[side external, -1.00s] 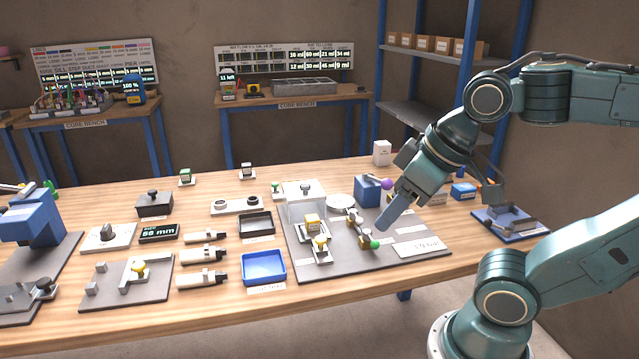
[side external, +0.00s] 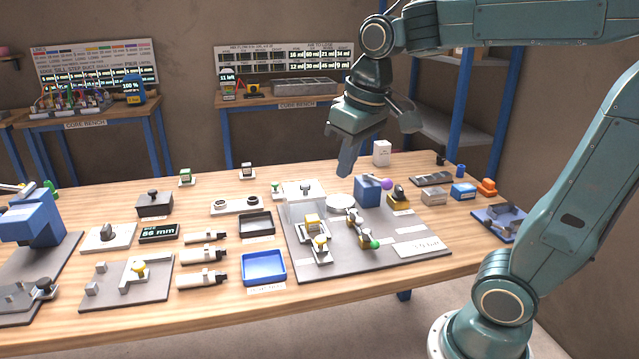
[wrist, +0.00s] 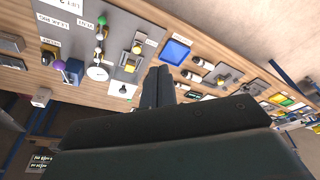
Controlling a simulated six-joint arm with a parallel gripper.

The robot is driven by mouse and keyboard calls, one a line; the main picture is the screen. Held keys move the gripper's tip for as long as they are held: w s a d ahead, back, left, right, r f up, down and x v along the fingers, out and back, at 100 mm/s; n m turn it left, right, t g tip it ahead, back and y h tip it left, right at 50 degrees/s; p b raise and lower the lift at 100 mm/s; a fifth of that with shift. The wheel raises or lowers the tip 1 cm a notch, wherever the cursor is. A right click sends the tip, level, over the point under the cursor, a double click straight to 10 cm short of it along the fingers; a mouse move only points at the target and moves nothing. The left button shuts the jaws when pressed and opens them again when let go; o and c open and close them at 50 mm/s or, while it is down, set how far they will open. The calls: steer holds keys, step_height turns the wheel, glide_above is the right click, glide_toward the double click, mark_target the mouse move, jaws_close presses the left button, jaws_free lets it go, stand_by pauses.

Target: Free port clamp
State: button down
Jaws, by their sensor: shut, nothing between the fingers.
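On the board stand a clear box, a yellow-topped clamp-like fixture (side external: 321,243) at the front left, and a brass-coloured piece with a green ball end (side external: 375,244). A blue block (side external: 367,192) with a purple knob (side external: 387,184) stands at the back of the board. I cannot tell which part is the port clamp. The gripper touches none of them.
A blue tray (side external: 264,282) and a black tray (side external: 256,231) lie left of the board, beside several white bottle-like tools (side external: 202,280). A white box (side external: 382,153) stands behind. Small items and a blue fixture (side external: 500,233) sit at right. The space around the raised gripper is clear.

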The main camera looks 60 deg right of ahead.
mark_target(312, 241)
steer(key=w+d+f+m+g, duration=0.1)
steer(key=w+d+f+g, duration=0.15)
steer(key=w, duration=0.35)
steer(key=w+d+f+g, duration=0.1)
steer(key=w+d, duration=0.3)
steer(key=w, duration=0.2)
steer(key=w+d+f+m+g+y, duration=0.1)
steer(key=w+d+f+g, duration=0.1)
steer(key=w+d+f, duration=0.5)
step_height(312, 241, down, 3)
steer(key=shift+w+d+f+m+g, duration=0.2)
steer(key=shift+w+m+g, duration=0.15)
steer(key=shift+w, duration=0.65)
steer(key=shift+a+f, duration=0.1)
steer(key=shift+f, duration=0.1)
